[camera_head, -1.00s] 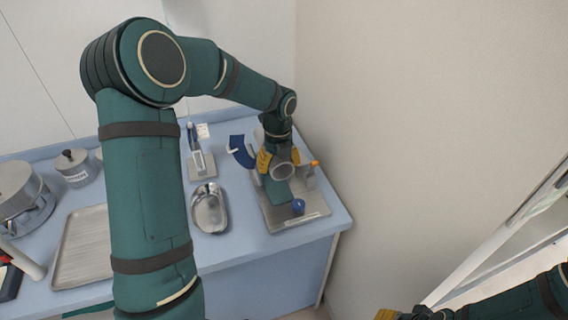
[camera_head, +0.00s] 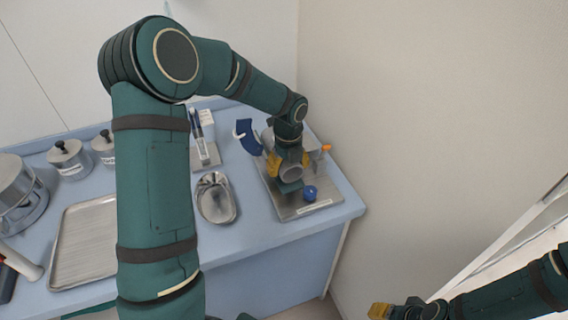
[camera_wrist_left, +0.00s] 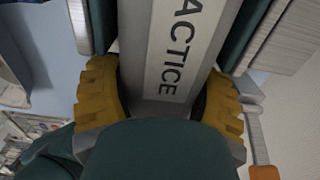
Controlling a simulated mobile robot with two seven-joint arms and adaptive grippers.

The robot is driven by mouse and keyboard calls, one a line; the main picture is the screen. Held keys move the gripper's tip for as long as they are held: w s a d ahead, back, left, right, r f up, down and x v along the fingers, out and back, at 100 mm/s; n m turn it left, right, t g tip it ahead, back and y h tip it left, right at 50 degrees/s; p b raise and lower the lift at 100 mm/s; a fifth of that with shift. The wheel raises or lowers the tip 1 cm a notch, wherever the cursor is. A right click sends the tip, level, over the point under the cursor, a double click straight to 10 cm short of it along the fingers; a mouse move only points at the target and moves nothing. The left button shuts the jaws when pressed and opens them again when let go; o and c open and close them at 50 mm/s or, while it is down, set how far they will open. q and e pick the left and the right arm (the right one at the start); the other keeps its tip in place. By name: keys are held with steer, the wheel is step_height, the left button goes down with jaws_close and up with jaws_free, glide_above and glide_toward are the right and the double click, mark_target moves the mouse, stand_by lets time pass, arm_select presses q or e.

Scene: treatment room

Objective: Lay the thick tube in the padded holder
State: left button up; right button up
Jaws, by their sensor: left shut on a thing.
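The thick tube is a grey cylinder whose round open end (camera_head: 291,173) faces me in the head view. Its grey body with a white "PRACTICE" label (camera_wrist_left: 180,50) fills the middle of the left wrist view. My left gripper (camera_head: 287,162) is shut on it, with yellow fingers (camera_wrist_left: 160,100) on both sides. The padded holder has a grey base plate (camera_head: 290,212), with dark green padding (camera_wrist_left: 253,35) on both sides of the tube. The tube is low over or in the holder; contact with the padding is hidden. My right gripper (camera_head: 394,312) is at the bottom edge, its opening unclear.
A blue ball knob (camera_head: 310,193) and an orange handle (camera_head: 326,148) are on the holder. A kidney dish (camera_head: 215,198), a tray (camera_head: 84,250) and lidded pots (camera_head: 68,158) stand to the left. A blue curved piece (camera_head: 248,135) is behind. The wall is close on the right.

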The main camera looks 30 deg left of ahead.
arm_select(q)
steer(key=o, duration=1.3)
step_height(320, 180, up, 12)
steer(key=shift+f, duration=0.1)
